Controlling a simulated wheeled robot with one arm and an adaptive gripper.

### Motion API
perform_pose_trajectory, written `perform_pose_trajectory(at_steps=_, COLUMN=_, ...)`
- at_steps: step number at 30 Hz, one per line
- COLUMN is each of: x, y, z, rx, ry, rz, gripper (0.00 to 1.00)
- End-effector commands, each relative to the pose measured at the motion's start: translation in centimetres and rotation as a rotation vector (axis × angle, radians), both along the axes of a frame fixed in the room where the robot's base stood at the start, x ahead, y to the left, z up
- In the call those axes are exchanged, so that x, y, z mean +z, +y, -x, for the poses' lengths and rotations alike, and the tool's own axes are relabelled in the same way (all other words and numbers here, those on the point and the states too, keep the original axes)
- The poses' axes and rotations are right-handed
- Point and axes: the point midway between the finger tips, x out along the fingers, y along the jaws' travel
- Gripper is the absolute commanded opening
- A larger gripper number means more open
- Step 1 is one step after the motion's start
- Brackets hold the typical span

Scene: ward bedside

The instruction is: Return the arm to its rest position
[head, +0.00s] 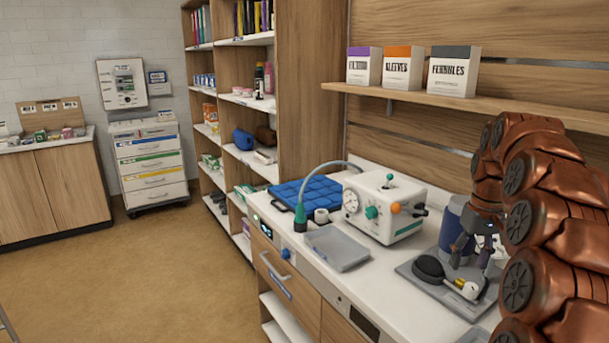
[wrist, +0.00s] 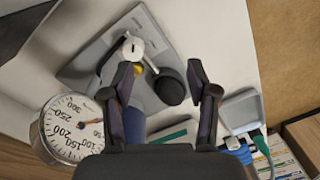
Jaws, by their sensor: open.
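My copper-coloured arm fills the right side of the head view. My gripper (head: 471,259) points down over the grey tray (head: 420,288) on the counter. Its dark fingers are apart, and in the wrist view the gripper (wrist: 164,78) has nothing between its fingertips. A black rounded bulb (head: 429,268) and a white and yellow piece (head: 468,289) lie on the tray, close to the fingers. In the wrist view the black bulb (wrist: 169,87) and the white round piece (wrist: 133,47) show beyond the fingers.
A blue cylinder (head: 453,230) stands close behind my gripper. A white machine (head: 383,208), a clear grey tray (head: 337,247) and a blue compartment tray (head: 306,195) occupy the counter to the left. A shelf (head: 450,100) with several boxes hangs above. A dial gauge (wrist: 72,128) shows in the wrist view.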

Motion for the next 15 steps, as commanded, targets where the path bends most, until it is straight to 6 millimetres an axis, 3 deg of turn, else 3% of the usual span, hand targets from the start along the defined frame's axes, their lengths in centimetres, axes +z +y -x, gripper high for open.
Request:
perform_pose_trajectory(at_steps=3, x=0.9, y=3.2, z=2.0, rx=0.026, ry=0.008, rz=-0.005, gripper=0.58)
perform_pose_trajectory(at_steps=15, x=1.3, y=11.9, z=10.4, rx=0.075, ry=0.048, rz=-0.005, gripper=0.58)
